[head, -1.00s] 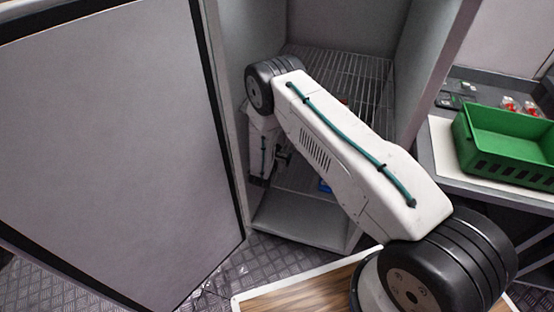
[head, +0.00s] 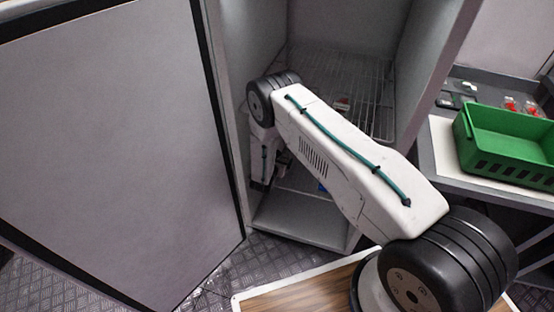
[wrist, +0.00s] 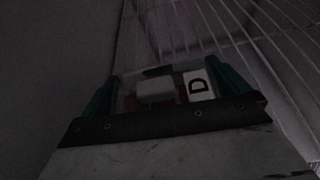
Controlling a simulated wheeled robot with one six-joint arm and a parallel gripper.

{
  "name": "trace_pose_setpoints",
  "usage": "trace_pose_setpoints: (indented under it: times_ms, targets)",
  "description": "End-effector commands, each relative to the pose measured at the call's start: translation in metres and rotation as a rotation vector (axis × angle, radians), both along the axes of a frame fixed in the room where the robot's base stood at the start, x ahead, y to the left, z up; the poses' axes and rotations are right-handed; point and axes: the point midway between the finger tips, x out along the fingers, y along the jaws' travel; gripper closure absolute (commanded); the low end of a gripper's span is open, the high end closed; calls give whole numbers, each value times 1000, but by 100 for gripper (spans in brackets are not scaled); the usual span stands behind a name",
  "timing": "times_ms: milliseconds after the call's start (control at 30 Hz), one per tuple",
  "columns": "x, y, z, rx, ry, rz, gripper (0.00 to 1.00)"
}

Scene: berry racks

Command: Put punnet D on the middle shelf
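Punnet D (wrist: 157,93) shows in the wrist view as a small clear box with pale and reddish contents and a white label marked D. My gripper (wrist: 170,84) has one green finger on each side of it, close against its sides, and looks shut on it. The wrist view is dark.
The cabinet door (head: 110,150) stands open at the left. A small red and white thing (head: 342,103) shows on the wire shelf, and a blue bit (head: 322,187) shows lower down. A green basket (head: 510,150) stands on the counter at the right.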

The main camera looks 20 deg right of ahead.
Motion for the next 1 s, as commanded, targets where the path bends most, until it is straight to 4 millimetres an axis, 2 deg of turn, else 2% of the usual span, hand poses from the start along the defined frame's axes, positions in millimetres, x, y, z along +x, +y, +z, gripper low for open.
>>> trace_pose_setpoints:
  times_ms: [167, 500, 633, 800, 1000]
  targets:
    - [-8, 7, 8, 0, 1, 2, 0]
    - [-63, 45, 35, 0, 1, 4, 0]
    - [-79, 55, 43, 0, 0, 2, 0]
    - [-90, 62, 48, 0, 0, 0, 0]
    - [-92, 62, 49, 1, -1, 0, 0]
